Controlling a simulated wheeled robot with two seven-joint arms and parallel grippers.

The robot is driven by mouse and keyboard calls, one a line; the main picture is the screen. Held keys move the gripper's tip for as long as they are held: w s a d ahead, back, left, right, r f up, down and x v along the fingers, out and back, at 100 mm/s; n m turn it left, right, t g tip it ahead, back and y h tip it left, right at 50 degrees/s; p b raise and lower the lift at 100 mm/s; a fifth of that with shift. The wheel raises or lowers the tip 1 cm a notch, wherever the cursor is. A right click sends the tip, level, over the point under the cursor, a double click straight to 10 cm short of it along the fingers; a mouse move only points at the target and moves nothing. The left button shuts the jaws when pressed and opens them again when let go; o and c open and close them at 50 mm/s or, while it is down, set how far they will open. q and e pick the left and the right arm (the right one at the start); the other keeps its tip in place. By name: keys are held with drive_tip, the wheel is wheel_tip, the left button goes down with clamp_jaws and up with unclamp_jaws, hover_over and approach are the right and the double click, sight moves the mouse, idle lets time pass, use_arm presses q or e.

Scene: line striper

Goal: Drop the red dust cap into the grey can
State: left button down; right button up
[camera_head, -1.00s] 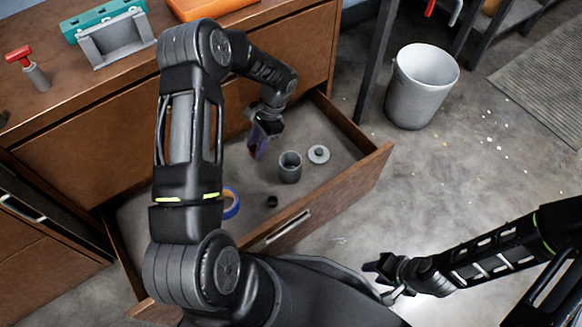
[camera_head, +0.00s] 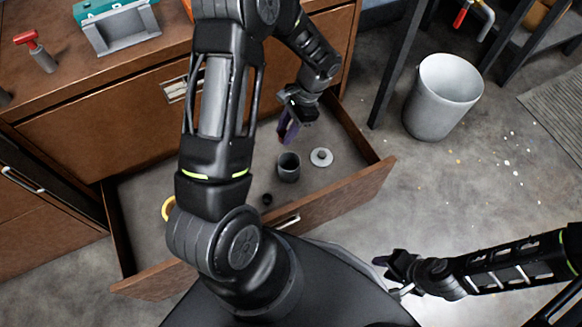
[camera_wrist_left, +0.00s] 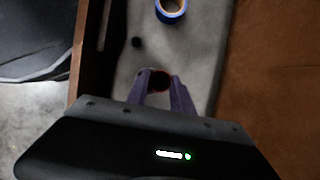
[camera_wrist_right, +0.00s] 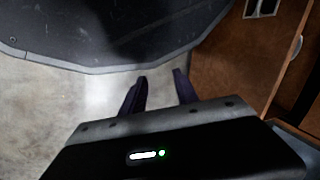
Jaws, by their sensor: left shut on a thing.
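The red dust cap (camera_wrist_left: 161,80) shows as a dark disc with a red edge between my left fingertips in the left wrist view. My left gripper (camera_head: 287,130) is shut on it, above the open drawer and close behind the small grey can (camera_head: 289,168) in the head view. The cap cannot be made out in the head view. The can stands upright in the drawer, its dark opening facing up; I do not see it in the left wrist view. My right gripper (camera_head: 388,272) is empty and its fingers stand apart in the right wrist view (camera_wrist_right: 158,84).
A grey lid-like disc with a knob (camera_head: 321,157) lies right of the can. A large pale grey bin (camera_head: 441,97) stands on the floor at right.

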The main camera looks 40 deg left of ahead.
use_arm(q)
wheel_tip(320, 180, down, 6)
drive_tip(key=b, duration=0.4)
drive_tip(key=shift+b, duration=0.35)
drive_tip(key=c, duration=1)
unclamp_jaws()
drive_tip(key=shift+c, duration=0.2)
drive_tip(key=p+v, duration=0.2)
drive_tip(key=v, duration=0.6)
drive_tip(key=shift+p, duration=0.3)
